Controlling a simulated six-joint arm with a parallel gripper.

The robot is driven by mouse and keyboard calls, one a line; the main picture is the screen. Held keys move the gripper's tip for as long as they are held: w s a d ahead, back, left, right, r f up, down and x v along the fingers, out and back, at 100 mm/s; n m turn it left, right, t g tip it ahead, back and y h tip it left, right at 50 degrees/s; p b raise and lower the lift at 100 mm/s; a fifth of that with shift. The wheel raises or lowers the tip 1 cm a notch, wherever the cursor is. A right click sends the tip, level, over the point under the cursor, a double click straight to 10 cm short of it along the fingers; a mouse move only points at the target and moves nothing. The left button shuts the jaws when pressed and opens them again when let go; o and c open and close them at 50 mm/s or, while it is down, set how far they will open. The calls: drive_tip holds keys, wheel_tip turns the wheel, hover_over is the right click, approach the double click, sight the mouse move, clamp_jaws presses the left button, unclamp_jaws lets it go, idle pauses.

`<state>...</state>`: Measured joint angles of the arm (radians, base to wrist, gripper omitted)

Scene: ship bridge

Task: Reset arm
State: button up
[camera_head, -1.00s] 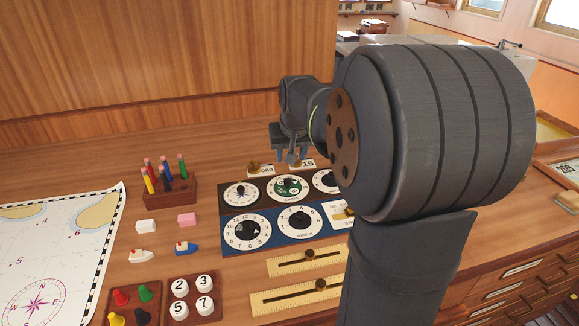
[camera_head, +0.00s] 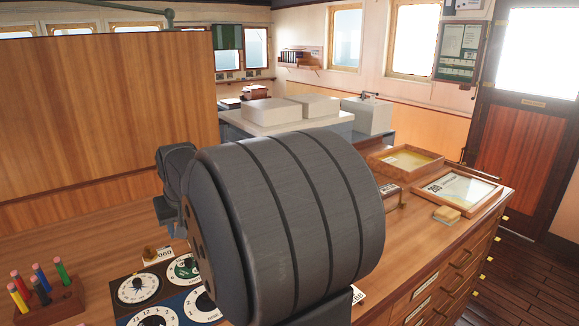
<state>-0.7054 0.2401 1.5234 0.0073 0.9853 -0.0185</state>
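My arm's large dark grey link (camera_head: 290,220) fills the middle of the head view. Behind its left edge my wrist (camera_head: 177,168) shows, with part of my gripper (camera_head: 168,212) below it, over the wooden desk (camera_head: 95,225). Most of the gripper is hidden by my arm, so I cannot tell whether its fingers are open or shut, or whether they hold anything. Below the gripper is a panel of round dials (camera_head: 138,288), partly hidden by my arm.
A wooden block with coloured pegs (camera_head: 45,302) stands at the lower left. Framed trays (camera_head: 458,190) and a small wooden block (camera_head: 446,214) lie on the desk at right. A wooden partition (camera_head: 110,110) rises behind the desk. Pale consoles (camera_head: 270,112) stand farther back.

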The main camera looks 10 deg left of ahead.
drive_tip(key=x, duration=1.5)
drive_tip(key=shift+a+f, duration=0.1)
drive_tip(key=shift+a, duration=0.05)
drive_tip(key=v, duration=1.7)
approach(188, 260)
drive_tip(key=x, duration=0.8)
drive_tip(key=shift+f, duration=0.1)
drive_tip(key=shift+s+m, duration=0.15)
drive_tip(key=shift+m, duration=0.25)
drive_tip(key=shift+a+m+t+h, duration=0.1)
drive_tip(key=shift+m+t+h, duration=0.4)
drive_tip(key=shift+m, duration=1.25)
drive_tip(key=shift+a+m+t+h, duration=0.15)
drive_tip(key=shift+m+h, duration=0.65)
drive_tip(key=shift+m, duration=0.95)
drive_tip(key=v, duration=1)
